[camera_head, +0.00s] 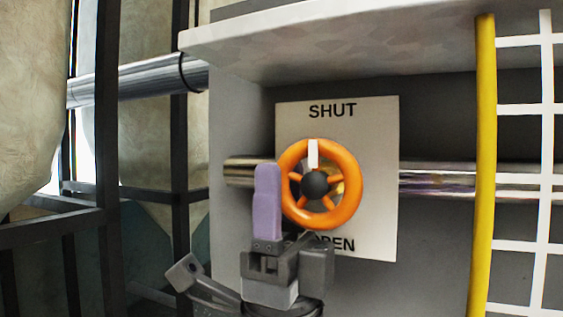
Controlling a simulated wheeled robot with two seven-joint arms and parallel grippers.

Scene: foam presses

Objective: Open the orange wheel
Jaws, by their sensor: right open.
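The orange wheel (348,205) has several spokes and a dark hub. It is mounted in front of a pale panel (375,120) marked SHUT at the top and OPEN at the bottom. A white mark (313,152) on the wheel's rim is at the top, toward SHUT. My right gripper (268,200) comes up from below, its one clearly visible purple finger upright at the wheel's left edge. It is open and holds nothing. I cannot tell whether the finger touches the rim. The gripper partly covers the word OPEN. My left gripper is not in view.
A metal pipe (437,181) runs sideways behind the wheel. A grey ledge (350,50) juts out above. A yellow post (483,170) and a white grid (546,140) stand at the right. Dark frame bars (107,130) stand at the left.

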